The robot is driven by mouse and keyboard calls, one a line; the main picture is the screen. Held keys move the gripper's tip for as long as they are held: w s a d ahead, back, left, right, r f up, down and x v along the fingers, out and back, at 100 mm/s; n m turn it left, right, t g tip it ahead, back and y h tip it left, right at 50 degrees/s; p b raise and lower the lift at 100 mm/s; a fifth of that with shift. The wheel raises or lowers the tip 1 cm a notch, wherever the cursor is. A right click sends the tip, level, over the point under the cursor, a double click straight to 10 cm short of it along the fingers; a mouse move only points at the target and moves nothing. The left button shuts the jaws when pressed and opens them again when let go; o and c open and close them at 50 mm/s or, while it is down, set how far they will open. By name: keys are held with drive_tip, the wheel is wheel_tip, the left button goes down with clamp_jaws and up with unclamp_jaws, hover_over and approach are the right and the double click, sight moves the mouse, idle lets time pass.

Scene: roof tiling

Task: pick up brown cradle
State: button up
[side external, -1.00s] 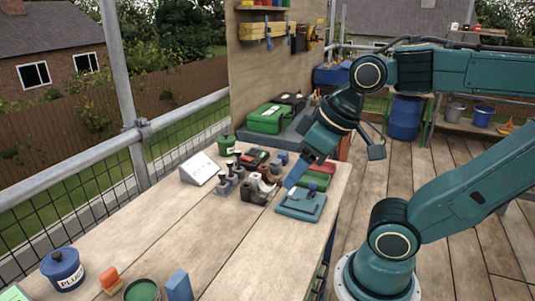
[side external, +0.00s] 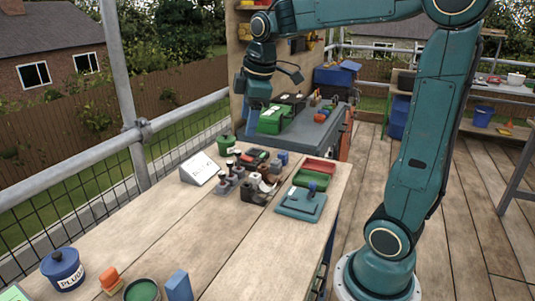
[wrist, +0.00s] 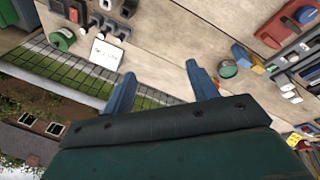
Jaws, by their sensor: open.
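A dark brown piece that looks like the brown cradle (side external: 253,192) stands on the wooden bench in the side external view, among small grey stands. A pale rounded item is close behind it. I cannot pick the cradle out surely in the wrist view. My gripper is well away from the cradle.
A teal pad with a blue knob (side external: 300,203) lies right of the cradle, with red and green trays (side external: 313,174) behind. The front middle of the bench is clear.

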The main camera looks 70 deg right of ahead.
drive_tip(key=w+d+f+n+g, duration=0.1)
drive_tip(key=w+d+f+n, duration=0.25)
drive_tip(key=d, duration=0.35)
drive_tip(key=w+d+f+n+g, duration=0.1)
drive_tip(key=w+d+f+n, duration=0.1)
drive_tip(key=w+d, duration=0.35)
drive_tip(key=d+f+n+g+y, duration=0.1)
drive_tip(key=d+f+n, duration=0.4)
drive_tip(key=d+f, duration=0.85)
drive_tip(key=shift+w+d+f, duration=0.15)
drive_tip(key=shift+d+f, duration=0.1)
drive_tip(key=shift+f, duration=0.9)
drive_tip(key=shift+w+d+f, duration=0.15)
drive_tip(key=shift+d+f, duration=0.15)
drive_tip(key=shift+f, duration=0.85)
drive_tip(key=shift+w+d+f, duration=0.15)
drive_tip(key=shift+d+f, duration=0.1)
drive_tip(key=shift+f, duration=0.9)
drive_tip(key=shift+s+f, duration=0.1)
drive_tip(key=shift+f, duration=2.5)
drive_tip(key=shift+c, duration=0.2)
drive_tip(key=c, duration=1)
